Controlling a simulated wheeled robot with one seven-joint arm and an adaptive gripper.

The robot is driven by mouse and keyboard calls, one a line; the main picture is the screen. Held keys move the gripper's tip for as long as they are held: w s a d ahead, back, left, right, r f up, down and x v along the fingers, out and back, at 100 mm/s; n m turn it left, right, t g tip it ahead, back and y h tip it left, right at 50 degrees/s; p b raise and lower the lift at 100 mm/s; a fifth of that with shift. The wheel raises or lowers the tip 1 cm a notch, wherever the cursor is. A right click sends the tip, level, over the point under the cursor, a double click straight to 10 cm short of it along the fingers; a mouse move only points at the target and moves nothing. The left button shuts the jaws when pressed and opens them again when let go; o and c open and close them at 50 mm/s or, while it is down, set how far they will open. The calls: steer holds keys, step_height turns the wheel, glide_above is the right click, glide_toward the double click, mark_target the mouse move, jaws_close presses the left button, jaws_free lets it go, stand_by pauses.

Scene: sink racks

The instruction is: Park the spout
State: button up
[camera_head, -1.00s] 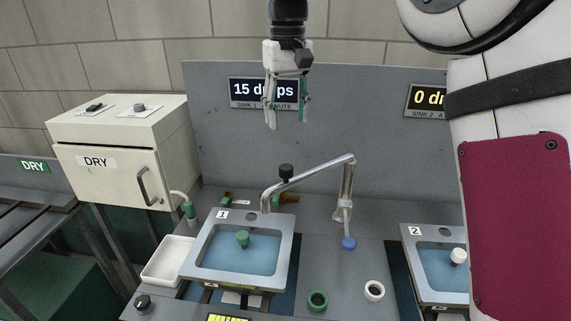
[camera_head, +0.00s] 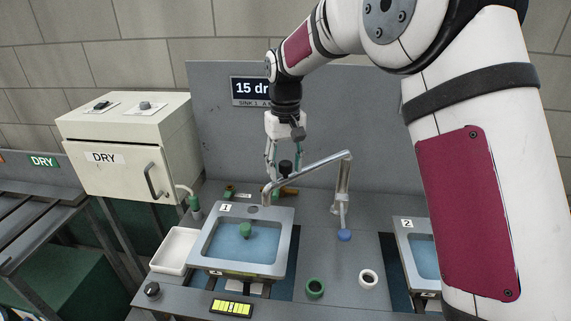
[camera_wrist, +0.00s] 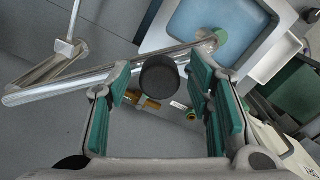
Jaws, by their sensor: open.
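The spout (camera_head: 318,168) is a bent metal pipe running left from an upright post (camera_head: 342,190). Its outlet end is at the back edge of the sink 1 basin (camera_head: 213,255). In the wrist view the spout (camera_wrist: 60,88) crosses behind my fingers, with its end over the blue water. A black knob (camera_head: 286,166) stands up on the spout. My gripper (camera_head: 284,160) is open above the spout. In the wrist view the knob (camera_wrist: 159,74) shows between my teal-padded fingers; I cannot tell whether either touches it.
A green plug (camera_head: 245,230) is in basin 1. Sink 2 (camera_head: 424,255) is at right, partly hidden by my arm. A dryer box (camera_head: 115,160) and white tray (camera_head: 174,250) are left.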

jaws_close()
steer(key=shift+s, duration=0.1)
